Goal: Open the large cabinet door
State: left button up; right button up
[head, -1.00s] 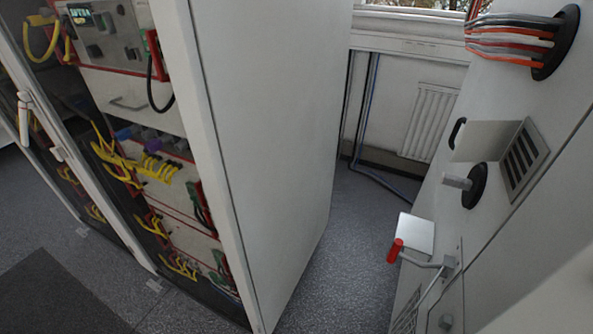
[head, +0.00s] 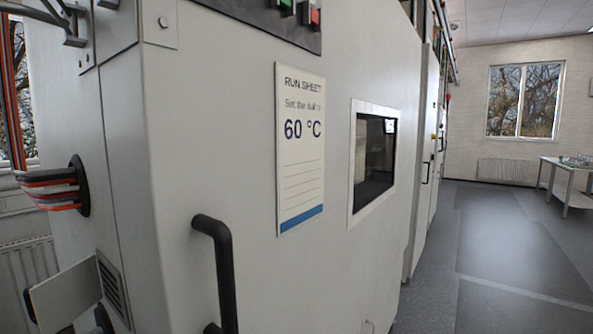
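The large cabinet door (head: 255,275) is a pale grey panel filling the middle of the head view. It looks closed, with no gap visible along its edges. A black bar handle (head: 224,270) stands upright near its left edge; its lower end is near the bottom of the picture. A run sheet (head: 301,150) reading "60 °C" and a small dark window (head: 374,158) are on the front. Neither of my grippers is in view.
Orange, grey and black cables (head: 45,188) enter the cabinet's left side, above a slotted vent (head: 112,290). More cabinets recede behind the window. Open grey floor (head: 510,240) lies to the right, with a white table (head: 567,180) at the far wall.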

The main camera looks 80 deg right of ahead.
aim_at(188, 87)
jog(key=z, duration=3.2)
